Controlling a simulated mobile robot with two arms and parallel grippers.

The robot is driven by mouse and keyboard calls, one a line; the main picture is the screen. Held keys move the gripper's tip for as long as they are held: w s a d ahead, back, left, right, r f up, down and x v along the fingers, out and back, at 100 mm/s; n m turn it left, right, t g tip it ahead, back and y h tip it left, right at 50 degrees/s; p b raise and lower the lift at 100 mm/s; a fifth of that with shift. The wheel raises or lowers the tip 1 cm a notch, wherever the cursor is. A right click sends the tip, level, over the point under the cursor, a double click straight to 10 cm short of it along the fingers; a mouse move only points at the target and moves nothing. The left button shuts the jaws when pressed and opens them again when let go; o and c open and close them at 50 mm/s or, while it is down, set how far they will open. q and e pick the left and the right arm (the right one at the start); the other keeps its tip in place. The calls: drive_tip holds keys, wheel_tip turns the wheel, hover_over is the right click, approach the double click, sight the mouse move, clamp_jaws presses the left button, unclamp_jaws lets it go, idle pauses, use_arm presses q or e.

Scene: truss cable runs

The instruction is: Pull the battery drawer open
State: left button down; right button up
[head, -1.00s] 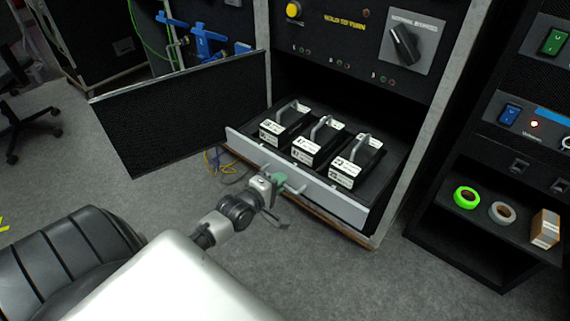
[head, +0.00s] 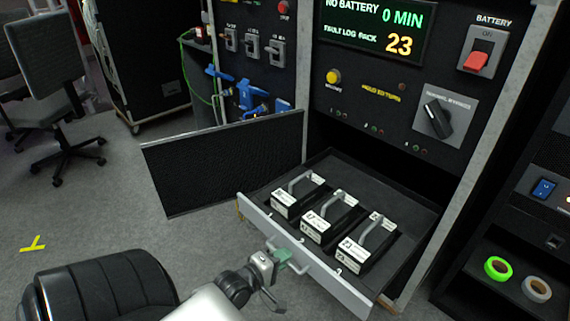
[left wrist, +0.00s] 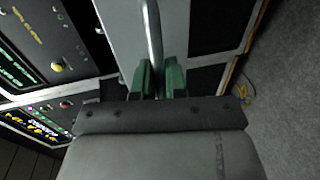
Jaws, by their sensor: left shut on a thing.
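The battery drawer (head: 303,253) stands out of the black cabinet, its light grey front facing me. Three black batteries with grey handles and white labels sit in it: a left one (head: 297,196), a middle one (head: 329,219) and a right one (head: 366,245). My left gripper (head: 284,262) is at the middle of the drawer front, shut on its bar handle (head: 303,269). In the left wrist view the green fingers (left wrist: 160,78) sit on either side of the grey bar (left wrist: 152,35). My right gripper is not in view.
A black mesh door panel (head: 222,162) hangs open left of the drawer. The cabinet panel above has a NO BATTERY display (head: 372,27) and a red BATTERY switch (head: 478,58). A dark shelf at right holds green tape (head: 497,268). Grey floor is open at left.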

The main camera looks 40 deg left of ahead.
use_arm(q)
drive_tip(key=c, duration=1.2)
unclamp_jaws()
drive_tip(key=s, duration=0.3)
drive_tip(key=s+r+p, duration=0.1)
drive_tip(key=s, duration=0.3)
drive_tip(key=s+r, duration=0.1)
drive_tip(key=s, duration=0.2)
drive_tip(key=shift+s+a+p, duration=0.2)
drive_tip(key=shift+s+p, duration=0.1)
drive_tip(key=shift+p, duration=0.1)
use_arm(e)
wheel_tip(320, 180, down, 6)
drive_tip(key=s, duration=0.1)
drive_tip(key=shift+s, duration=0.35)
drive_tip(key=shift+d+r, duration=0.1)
